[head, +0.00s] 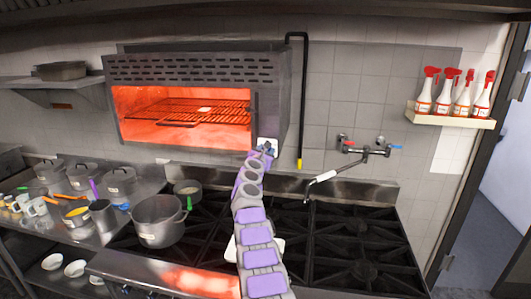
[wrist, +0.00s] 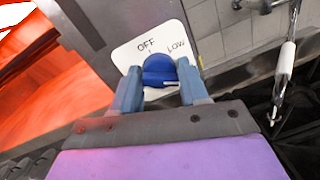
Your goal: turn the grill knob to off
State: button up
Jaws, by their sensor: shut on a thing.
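The grill (head: 180,98) hangs on the back wall and glows red inside. Its blue knob (wrist: 159,71) sits on a white plate (wrist: 135,52) marked OFF and LOW at the right end of the grill's front. My gripper (wrist: 158,84) is shut on the knob, one finger on each side of it. In the wrist view OFF reads just above the knob and LOW to its upper right. Where the knob points cannot be told for sure. In the head view my gripper (head: 266,149) reaches up to the plate and hides most of the knob.
A black stove top (head: 350,240) lies below, with a large pot (head: 158,220) on its left. A faucet (head: 367,150) and a black pipe (head: 302,100) are right of the grill. Spray bottles (head: 462,92) stand on a shelf at the far right.

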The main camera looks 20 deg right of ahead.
jog(key=n+p, duration=0.1)
jog(key=n, duration=0.6)
jog(key=n+t+y+p, duration=0.1)
jog(key=n, duration=0.7)
jog(key=n+t+p, duration=0.1)
jog(key=n+p, duration=0.1)
jog(key=n, duration=0.5)
jog(key=shift+a+f+n, duration=0.2)
jog(key=shift+f+n, duration=0.2)
jog(key=shift+f+n+y+p, duration=0.2)
jog(key=shift+n+y+p, duration=0.3)
jog(key=shift+n, duration=0.7)
jog(key=shift+f, duration=0.2)
jog(key=o, duration=0.7)
jog(key=shift+o, duration=1.4)
jog(key=shift+r, duration=0.3)
